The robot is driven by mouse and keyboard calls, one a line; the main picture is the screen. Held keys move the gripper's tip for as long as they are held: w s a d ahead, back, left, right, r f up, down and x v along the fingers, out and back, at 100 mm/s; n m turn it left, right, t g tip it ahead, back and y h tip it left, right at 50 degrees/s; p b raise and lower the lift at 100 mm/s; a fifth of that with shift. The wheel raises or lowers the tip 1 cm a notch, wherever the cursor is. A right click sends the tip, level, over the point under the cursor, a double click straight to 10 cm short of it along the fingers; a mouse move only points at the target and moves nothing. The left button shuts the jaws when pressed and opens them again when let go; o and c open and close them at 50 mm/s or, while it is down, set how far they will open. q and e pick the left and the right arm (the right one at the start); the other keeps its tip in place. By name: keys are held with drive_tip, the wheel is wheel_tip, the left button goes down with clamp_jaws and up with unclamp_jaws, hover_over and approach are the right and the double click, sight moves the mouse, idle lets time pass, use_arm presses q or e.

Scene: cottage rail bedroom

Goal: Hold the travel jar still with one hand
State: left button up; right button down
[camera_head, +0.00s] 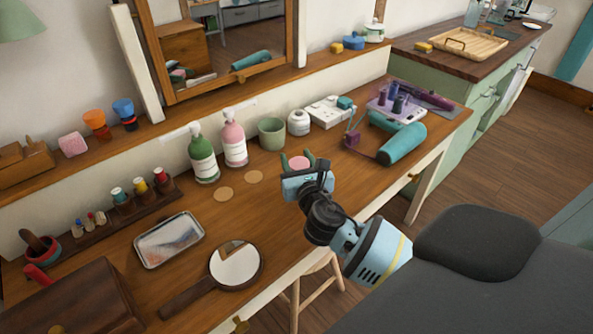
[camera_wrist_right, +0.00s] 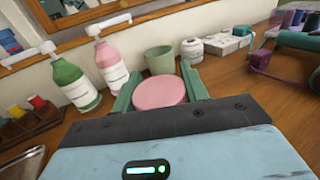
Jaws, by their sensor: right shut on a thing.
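The travel jar shows as a round pink lid (camera_wrist_right: 160,92) between the green fingers of my right gripper (camera_wrist_right: 158,88) in the right wrist view. In the head view the pink top (camera_head: 298,162) also shows between the fingertips of my right gripper (camera_head: 298,160). The gripper is shut on the jar from the front side of the dressing table (camera_head: 284,219). The jar's body is hidden behind the gripper. My left gripper is not in view.
A pink pump bottle (camera_head: 234,142), a green pump bottle (camera_head: 203,157) and a green cup (camera_head: 272,134) stand behind the jar. A teal hair dryer (camera_head: 402,145) lies to the right.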

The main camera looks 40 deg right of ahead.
drive_tip(key=shift+f+b, duration=0.65)
drive_tip(key=shift+f, duration=1.3)
drive_tip(key=c, duration=0.7)
unclamp_jaws()
drive_tip(key=shift+c, duration=0.2)
drive_tip(key=shift+r, duration=0.2)
drive_tip(key=v, duration=1.2)
